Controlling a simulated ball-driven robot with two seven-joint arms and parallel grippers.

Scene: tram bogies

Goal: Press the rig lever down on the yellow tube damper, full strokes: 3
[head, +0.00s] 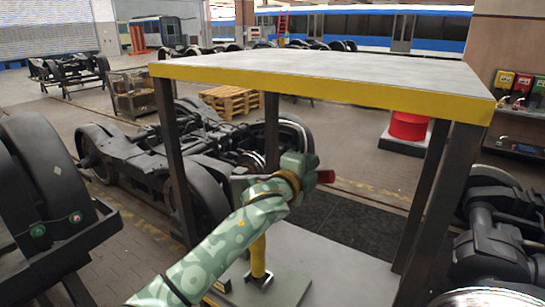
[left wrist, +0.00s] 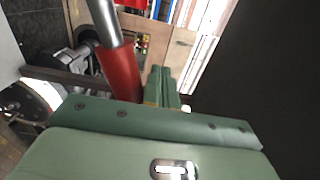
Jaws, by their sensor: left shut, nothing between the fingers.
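The yellow tube damper (head: 258,256) stands upright on a grey-green base plate under a tall table. My left arm hides its upper part in the head view. The rig lever has a red grip (head: 326,176), which shows just right of my left gripper (head: 298,164). In the left wrist view the red grip (left wrist: 121,72) and its bare metal rod (left wrist: 103,20) lie left of my fingers (left wrist: 162,86). My left gripper is shut with nothing between its fingers. It is close beside the grip; I cannot tell whether they touch. My right gripper is not in view.
The table (head: 330,77) has a grey top, a yellow edge and dark legs, and stands over the rig. A bogie (head: 190,150) stands behind to the left, with more wheels at both sides. A red drum (head: 408,126) and wooden pallets (head: 230,101) stand farther back.

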